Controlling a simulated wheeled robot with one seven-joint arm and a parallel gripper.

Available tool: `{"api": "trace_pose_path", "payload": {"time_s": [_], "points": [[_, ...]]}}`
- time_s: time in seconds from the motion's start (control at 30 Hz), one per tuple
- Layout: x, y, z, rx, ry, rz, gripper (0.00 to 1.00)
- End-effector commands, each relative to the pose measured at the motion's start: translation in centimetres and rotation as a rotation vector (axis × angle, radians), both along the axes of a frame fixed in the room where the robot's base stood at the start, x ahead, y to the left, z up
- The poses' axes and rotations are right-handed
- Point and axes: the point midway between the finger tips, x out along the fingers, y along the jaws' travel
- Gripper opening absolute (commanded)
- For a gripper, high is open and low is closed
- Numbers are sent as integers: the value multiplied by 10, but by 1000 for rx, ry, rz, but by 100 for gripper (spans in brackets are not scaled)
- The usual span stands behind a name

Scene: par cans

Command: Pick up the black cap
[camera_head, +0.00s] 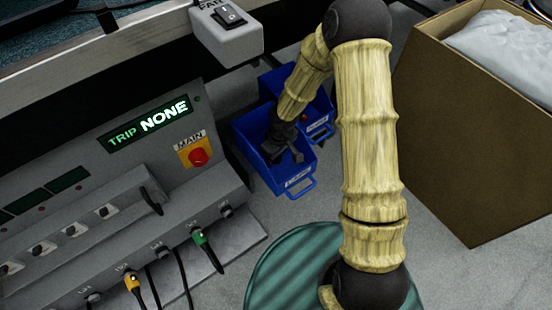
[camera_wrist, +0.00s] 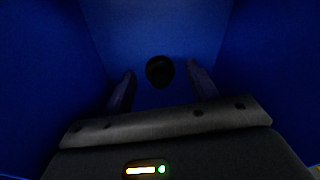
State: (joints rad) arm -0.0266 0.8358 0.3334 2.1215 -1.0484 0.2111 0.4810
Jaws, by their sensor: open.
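The black cap (camera_wrist: 159,71) is a small round dark thing on the floor of a blue bin (camera_wrist: 40,70) in the wrist view. My gripper (camera_wrist: 160,80) is open inside this bin, with one finger on each side of the cap. I see a gap between the cap and each finger; I cannot tell how far the cap lies below the fingertips. In the head view my gripper (camera_head: 285,150) reaches down into the nearer blue bin (camera_head: 301,180). The cap is hidden there behind my gripper and the bin walls.
A second blue bin (camera_head: 322,124) adjoins behind, with a small red thing in it. A grey control panel (camera_head: 140,160) with plugged cables stands left. A grey switch box (camera_head: 228,30) overhangs near the bins. A large cardboard box (camera_head: 470,130) stands right. Grey floor shows between.

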Motion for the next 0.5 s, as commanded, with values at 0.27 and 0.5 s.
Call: {"api": "trace_pose_path", "payload": {"time_s": [0.27,0.5], "points": [[0,0,1,0,0,0,58],[0,0,1,0,0,1,42]]}}
